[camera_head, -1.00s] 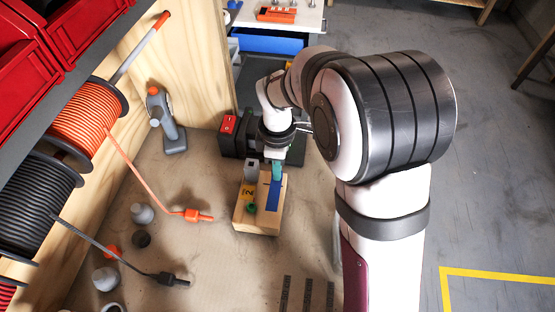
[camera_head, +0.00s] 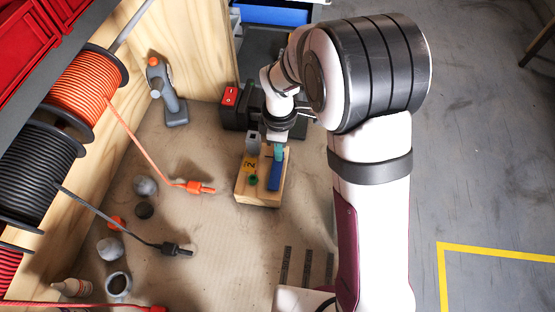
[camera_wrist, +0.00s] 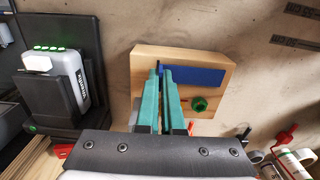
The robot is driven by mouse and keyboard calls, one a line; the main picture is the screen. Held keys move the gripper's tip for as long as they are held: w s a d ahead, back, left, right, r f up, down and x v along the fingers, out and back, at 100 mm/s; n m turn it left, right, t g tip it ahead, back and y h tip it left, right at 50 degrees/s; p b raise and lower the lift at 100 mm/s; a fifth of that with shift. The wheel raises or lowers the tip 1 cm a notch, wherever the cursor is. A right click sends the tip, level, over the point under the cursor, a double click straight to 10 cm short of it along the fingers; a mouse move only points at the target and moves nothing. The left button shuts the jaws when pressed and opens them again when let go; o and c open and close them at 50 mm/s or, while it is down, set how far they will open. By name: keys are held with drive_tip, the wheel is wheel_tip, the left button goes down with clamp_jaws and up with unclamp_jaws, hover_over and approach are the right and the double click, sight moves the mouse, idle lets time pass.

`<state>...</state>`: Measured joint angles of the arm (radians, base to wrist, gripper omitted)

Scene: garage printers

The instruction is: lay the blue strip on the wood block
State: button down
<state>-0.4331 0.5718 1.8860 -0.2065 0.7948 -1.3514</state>
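The light wood block (camera_head: 261,200) lies on the tan bench top and also shows in the wrist view (camera_wrist: 146,62). The blue strip (camera_head: 274,176) lies along the right part of the block in the head view. In the wrist view the strip (camera_wrist: 200,75) runs rightward from behind my fingertips, so its near end is partly hidden. My gripper (camera_wrist: 161,70) has two teal fingers with a narrow gap between them, over the strip's end. I see no strip clearly clamped in the gap. A small dark piece shows at the tips.
A black unit with a red switch (camera_head: 230,96) stands behind. An orange plug (camera_head: 196,187) and dark plug (camera_head: 176,249) lie left.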

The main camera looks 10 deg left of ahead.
drive_tip(key=shift+f, duration=0.5)
idle(0.8)
drive_tip(key=c, duration=1)
unclamp_jaws()
wheel_tip(320, 180, up, 16)
drive_tip(key=s+d+r+m, duration=0.3)
drive_tip(key=s+d+m, duration=0.5)
drive_tip(key=m, duration=0.1)
drive_tip(key=s+d+f+m, duration=0.1)
drive_tip(key=s+m, duration=0.3)
drive_tip(key=m, duration=0.1)
drive_tip(key=s+d+f+m+y, duration=0.1)
drive_tip(key=s+d+m, duration=0.1)
drive_tip(key=s+m, duration=0.2)
drive_tip(key=s+d+f+m, duration=0.1)
drive_tip(key=s+d+m, duration=0.1)
drive_tip(key=s+m, duration=0.3)
drive_tip(key=shift+s+f+m+y, duration=0.3)
drive_tip(key=shift+s+y, duration=0.1)
drive_tip(key=shift+s, duration=0.3)
